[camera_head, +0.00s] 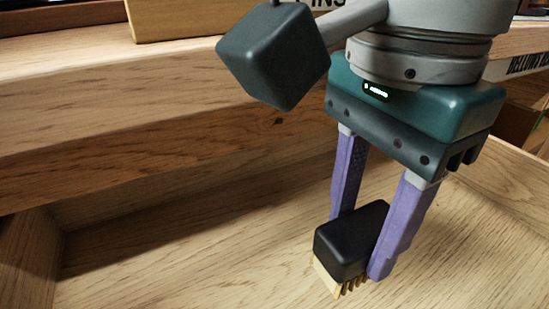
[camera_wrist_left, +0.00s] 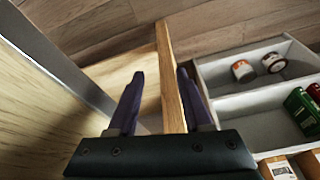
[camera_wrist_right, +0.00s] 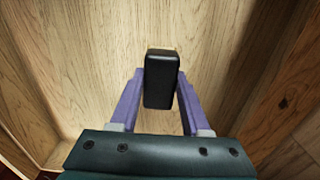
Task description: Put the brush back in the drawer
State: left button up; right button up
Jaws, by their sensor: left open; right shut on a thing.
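The brush (camera_head: 350,238) has a black body and pale bristles pointing down. My right gripper (camera_head: 362,246) is shut on its body, a purple finger on each side. The brush is inside or just above the open wooden drawer (camera_head: 190,265); I cannot tell whether the bristles touch its floor. In the right wrist view the brush (camera_wrist_right: 161,80) shows from above between the fingers. My left gripper (camera_wrist_left: 160,76) shows only in the left wrist view. It is open, its fingers on either side of a thin wooden panel edge (camera_wrist_left: 171,85), apparently the drawer's wall.
A thick wooden bench edge (camera_head: 140,130) runs behind the drawer. A wooden box (camera_head: 190,18) stands on the bench. In the left wrist view, a pale compartment tray (camera_wrist_left: 245,100) with small jars (camera_wrist_left: 272,62) and green tins (camera_wrist_left: 300,105) is at the right. The drawer floor around the brush is clear.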

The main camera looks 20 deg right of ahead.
aim_at(356, 253)
notch_tip(356, 253, down, 3)
jog(key=shift+f+b, duration=0.1)
jog(key=shift+b, duration=0.5)
jog(key=shift+f, duration=0.35)
jog(key=shift+r, duration=0.1)
